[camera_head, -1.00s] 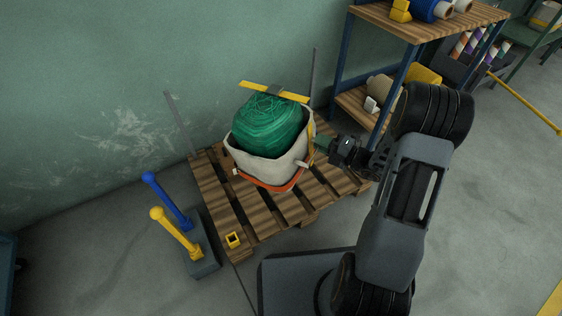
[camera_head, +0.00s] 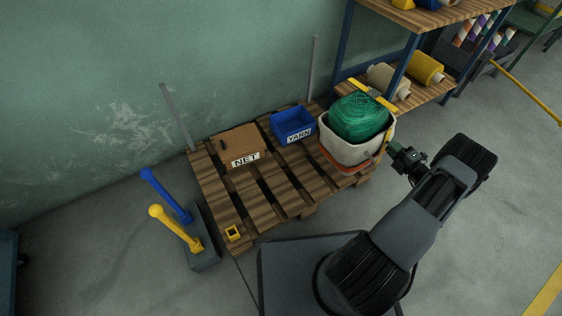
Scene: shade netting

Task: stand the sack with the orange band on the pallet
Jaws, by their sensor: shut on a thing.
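The white sack (camera_head: 340,147) has an orange band (camera_head: 342,166) low on its side and green netting (camera_head: 358,117) bulging from its open top. It looks upright, at the right end of the wooden pallet (camera_head: 283,190). I cannot tell whether its base touches the slats or hangs just above them. My gripper (camera_head: 390,148) is shut on the sack's right side, at a yellow strap, and its fingertips are partly hidden.
A brown NET box (camera_head: 238,143) and a blue YARN bin (camera_head: 292,126) stand on the pallet's back half. Grey posts rise behind it. A shelf (camera_head: 415,95) with spools is close behind the sack. Blue and yellow posts (camera_head: 175,228) stand left. The front-middle slats are bare.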

